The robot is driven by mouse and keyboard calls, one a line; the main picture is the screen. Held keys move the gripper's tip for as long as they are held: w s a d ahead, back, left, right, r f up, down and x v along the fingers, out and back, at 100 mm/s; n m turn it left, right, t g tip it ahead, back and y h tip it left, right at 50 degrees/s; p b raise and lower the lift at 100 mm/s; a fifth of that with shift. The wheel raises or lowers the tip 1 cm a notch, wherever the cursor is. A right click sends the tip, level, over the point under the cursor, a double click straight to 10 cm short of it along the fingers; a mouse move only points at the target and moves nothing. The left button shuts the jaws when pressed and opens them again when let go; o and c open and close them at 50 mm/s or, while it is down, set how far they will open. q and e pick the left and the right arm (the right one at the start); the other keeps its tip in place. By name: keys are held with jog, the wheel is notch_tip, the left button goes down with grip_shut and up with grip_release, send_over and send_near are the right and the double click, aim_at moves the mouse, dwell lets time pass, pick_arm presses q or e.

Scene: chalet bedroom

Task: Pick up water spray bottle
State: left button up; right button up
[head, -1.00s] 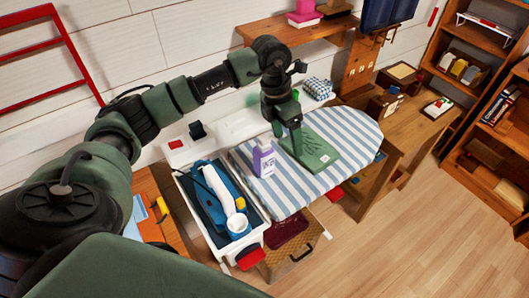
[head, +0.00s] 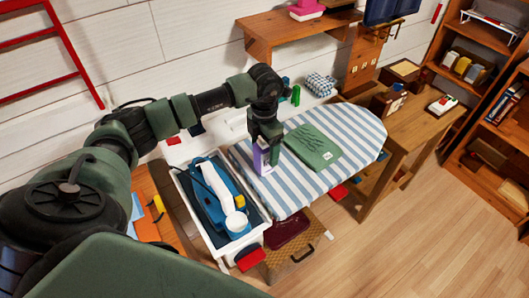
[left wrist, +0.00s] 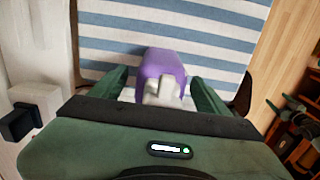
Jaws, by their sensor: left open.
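The water spray bottle (head: 260,160), purple with a white label, stands on the blue-and-white striped ironing board (head: 347,137). In the left wrist view the bottle (left wrist: 165,66) shows its purple body and pale grey top between my fingers. My left gripper (head: 267,156) is open, pointing down over the bottle. In the left wrist view one finger of the gripper (left wrist: 158,88) is on each side of the bottle, with a visible gap on the right. The gripper partly hides the bottle in the head view. My right gripper does not show.
A folded green cloth (head: 313,146) lies on the board right of the bottle. A white bin (head: 226,247) holding a blue-and-white iron (head: 213,195) stands at the left. A wooden shelf (head: 290,31) is on the wall behind. Floor is clear at right.

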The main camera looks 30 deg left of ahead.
pick_arm(q)
jog(key=shift+f, duration=0.5)
jog(key=shift+c, duration=0.3)
jog(key=c, duration=1.5)
jog(key=shift+r, duration=0.1)
grip_shut()
